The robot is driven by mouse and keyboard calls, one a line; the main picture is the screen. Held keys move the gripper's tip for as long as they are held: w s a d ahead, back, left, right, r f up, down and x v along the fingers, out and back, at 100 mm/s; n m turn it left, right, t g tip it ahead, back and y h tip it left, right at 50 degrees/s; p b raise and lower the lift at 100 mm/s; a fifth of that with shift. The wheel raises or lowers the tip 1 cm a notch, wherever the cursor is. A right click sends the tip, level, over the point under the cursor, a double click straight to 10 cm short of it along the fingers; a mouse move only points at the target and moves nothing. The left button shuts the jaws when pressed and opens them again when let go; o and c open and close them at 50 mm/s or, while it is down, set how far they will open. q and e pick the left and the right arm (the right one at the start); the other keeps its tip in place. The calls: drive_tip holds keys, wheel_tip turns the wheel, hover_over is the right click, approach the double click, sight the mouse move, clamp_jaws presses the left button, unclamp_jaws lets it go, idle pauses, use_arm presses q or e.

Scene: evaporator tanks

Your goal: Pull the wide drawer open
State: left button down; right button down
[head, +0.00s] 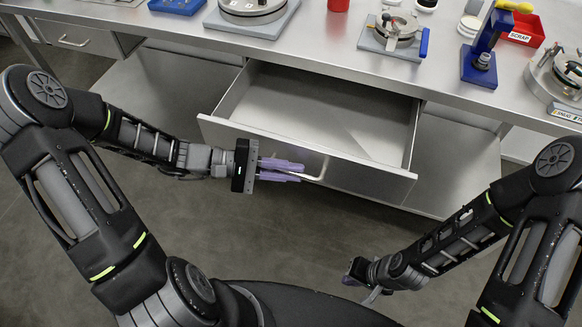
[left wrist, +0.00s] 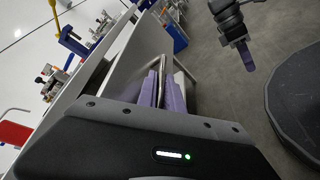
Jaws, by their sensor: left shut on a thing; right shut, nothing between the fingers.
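The wide drawer (head: 380,178) is under the bench and stands well out from it, with its grey interior showing and looking empty. Its bar handle (head: 320,172) is at the front's middle. My left gripper (head: 298,171) is shut on the handle, its purple fingers closed around the bar. The fingers also show in the left wrist view (left wrist: 162,88), with the bar (left wrist: 163,66) between them. My right gripper (head: 366,292) is low and away from the drawer, shut and empty; it also shows in the left wrist view (left wrist: 247,58).
The steel bench top (head: 330,45) carries round fixtures, a blue stand (head: 485,50) and a red scrap bin (head: 522,30). A smaller closed drawer (head: 75,37) is at far left. Open floor (head: 270,235) lies in front of the wide drawer.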

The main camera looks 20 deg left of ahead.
use_arm(q)
drive_tip(key=c, duration=1.8)
unclamp_jaws()
drive_tip(key=shift+o, duration=0.2)
drive_tip(key=shift+a, duration=0.1)
drive_tip(key=v, duration=0.7)
drive_tip(key=shift+a, duration=0.35)
